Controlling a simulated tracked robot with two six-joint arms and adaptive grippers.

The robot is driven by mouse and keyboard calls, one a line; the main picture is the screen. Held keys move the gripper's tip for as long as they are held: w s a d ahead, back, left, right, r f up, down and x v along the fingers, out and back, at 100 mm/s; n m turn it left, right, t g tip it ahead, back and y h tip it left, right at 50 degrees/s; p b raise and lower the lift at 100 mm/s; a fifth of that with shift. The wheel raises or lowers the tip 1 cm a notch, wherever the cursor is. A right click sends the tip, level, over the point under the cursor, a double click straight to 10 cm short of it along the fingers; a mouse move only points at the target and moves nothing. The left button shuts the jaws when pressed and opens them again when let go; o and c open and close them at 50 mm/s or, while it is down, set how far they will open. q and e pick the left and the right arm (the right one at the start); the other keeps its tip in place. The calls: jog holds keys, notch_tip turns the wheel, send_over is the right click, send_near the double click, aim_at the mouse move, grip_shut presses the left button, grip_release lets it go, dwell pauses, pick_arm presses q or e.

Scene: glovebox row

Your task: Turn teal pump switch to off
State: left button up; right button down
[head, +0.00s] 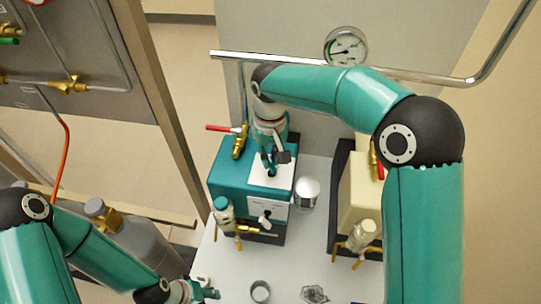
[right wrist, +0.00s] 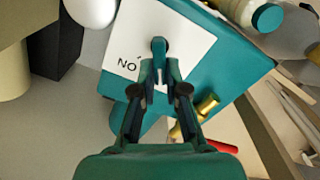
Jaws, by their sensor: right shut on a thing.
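The teal pump (head: 228,172) stands on the white bench, with a white label plate (head: 284,175) on its top. In the right wrist view the plate (right wrist: 190,45) carries lettering that reads "NO" from this side, and the teal switch lever (right wrist: 158,46) stands on it. My right gripper (head: 272,165) reaches down onto the plate from above. In the right wrist view its fingertips (right wrist: 159,68) are shut on the switch lever, hiding its lower part. My left gripper (head: 205,293) is low at the bench's front left, away from the pump; its opening is too small to judge.
A cream pump (head: 355,190) stands to the right, behind my right arm. A silver round vessel (head: 307,194) stands between the pumps. A small cup (head: 260,291) and a clear piece (head: 315,294) lie in front.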

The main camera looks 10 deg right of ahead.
jog(key=shift+w+r, duration=0.1)
dwell(0.3)
jog(key=c, duration=1.2)
grip_release()
notch_tip(320, 180, up, 12)
